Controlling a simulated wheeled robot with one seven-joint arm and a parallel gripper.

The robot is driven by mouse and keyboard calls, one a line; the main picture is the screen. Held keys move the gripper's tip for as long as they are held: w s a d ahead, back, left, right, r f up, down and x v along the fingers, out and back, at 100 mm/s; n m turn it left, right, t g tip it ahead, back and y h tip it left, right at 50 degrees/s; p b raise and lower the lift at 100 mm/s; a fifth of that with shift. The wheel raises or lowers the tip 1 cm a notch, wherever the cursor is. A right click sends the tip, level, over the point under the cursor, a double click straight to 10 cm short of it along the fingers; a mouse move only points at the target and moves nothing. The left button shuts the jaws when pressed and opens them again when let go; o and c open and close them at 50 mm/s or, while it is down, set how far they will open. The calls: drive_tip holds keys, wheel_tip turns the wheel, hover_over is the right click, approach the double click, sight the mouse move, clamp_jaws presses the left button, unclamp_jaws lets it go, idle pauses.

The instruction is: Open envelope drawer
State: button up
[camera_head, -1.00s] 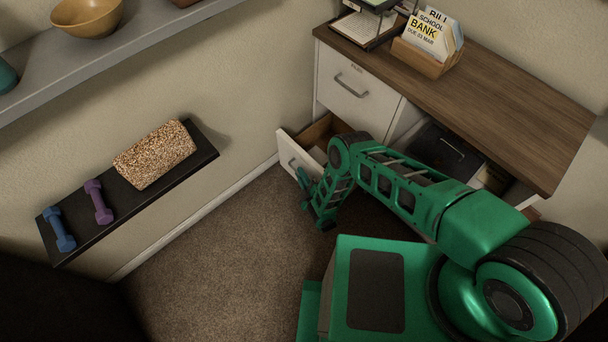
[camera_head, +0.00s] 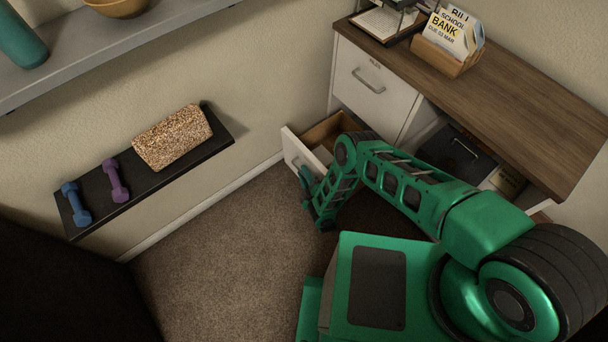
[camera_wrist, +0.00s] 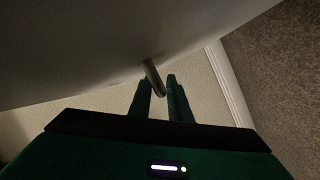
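The lower-left white drawer (camera_head: 294,149) of the desk stands pulled out, and its wooden inside shows, with something pale in it. Whether it is the envelope drawer cannot be read. My gripper (camera_head: 307,184) is at the front of this drawer, low above the carpet. In the wrist view the metal bar handle (camera_wrist: 153,74) runs between the two fingers of my gripper (camera_wrist: 159,82), close against both. The drawer front (camera_wrist: 90,55) fills the upper left there. My arm hides part of the drawer's right side.
The upper drawer (camera_head: 375,84) is closed. An open bay at right holds a dark box (camera_head: 455,155). A letter holder (camera_head: 441,55) stands on the desktop (camera_head: 510,110). A low wall shelf (camera_head: 155,188) carries dumbbells and a speckled block. Carpet (camera_head: 220,260) in front is clear.

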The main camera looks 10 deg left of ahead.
drive_tip(key=shift+d, duration=0.1)
drive_tip(key=v, duration=1)
drive_tip(key=shift+s, duration=0.3)
drive_tip(key=shift+d+r, duration=0.1)
drive_tip(key=shift+d, duration=0.05)
